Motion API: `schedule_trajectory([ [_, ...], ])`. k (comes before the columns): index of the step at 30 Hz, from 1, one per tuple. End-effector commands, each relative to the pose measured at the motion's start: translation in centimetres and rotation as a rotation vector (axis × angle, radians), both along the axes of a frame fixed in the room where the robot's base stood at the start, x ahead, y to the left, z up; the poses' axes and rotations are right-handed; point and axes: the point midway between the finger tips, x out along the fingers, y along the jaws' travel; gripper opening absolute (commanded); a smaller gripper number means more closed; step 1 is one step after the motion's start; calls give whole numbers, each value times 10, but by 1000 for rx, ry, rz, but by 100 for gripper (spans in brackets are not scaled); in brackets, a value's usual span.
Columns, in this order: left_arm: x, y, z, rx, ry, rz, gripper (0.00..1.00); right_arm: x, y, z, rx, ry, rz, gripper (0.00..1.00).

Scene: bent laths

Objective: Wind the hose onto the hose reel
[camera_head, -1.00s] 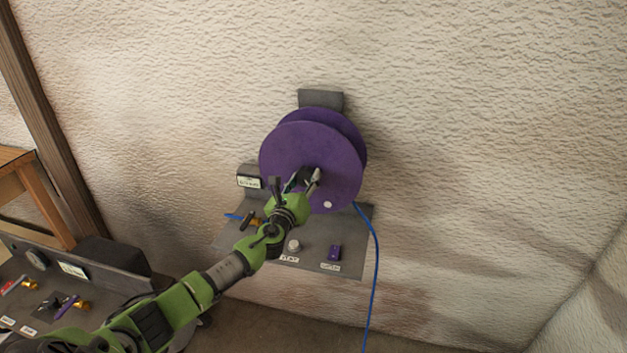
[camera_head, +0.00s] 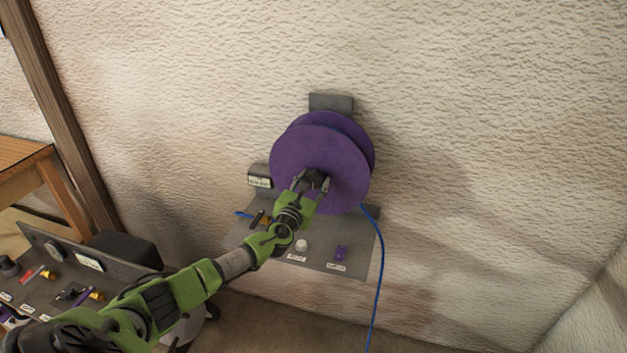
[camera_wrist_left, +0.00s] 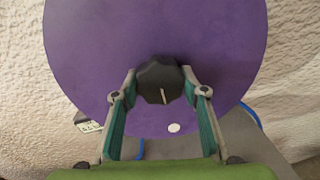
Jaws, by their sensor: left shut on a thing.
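The purple hose reel (camera_head: 300,145) is mounted on the textured wall; its front disc also fills much of the left wrist view (camera_wrist_left: 200,40). The blue hose (camera_head: 379,265) hangs from the reel's right side and runs down out of the picture. My right gripper is not in view.
A grey panel (camera_head: 350,262) with a white knob (camera_head: 302,245), a purple part (camera_head: 341,253) and labels sits below the reel. A second panel (camera_head: 40,240) with fittings and a wooden table (camera_head: 20,158) stand at the left. The wall to the right is clear.

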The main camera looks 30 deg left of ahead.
Motion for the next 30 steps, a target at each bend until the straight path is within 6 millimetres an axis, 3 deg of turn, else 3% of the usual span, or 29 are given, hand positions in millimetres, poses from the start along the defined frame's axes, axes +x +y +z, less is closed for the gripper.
schedule_trajectory([
  [12,-1,-1,-4,6,7,-3,2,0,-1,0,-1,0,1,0],
  [13,-1,-1,-4,6,7,-3,43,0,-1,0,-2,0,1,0],
  [15,-1,-1,-3,6,7,-2,57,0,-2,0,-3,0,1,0],
  [25,-1,0,-1,5,3,-1,57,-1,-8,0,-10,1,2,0],
  [30,-11,-2,-2,6,4,-1,57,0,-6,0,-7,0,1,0],
])
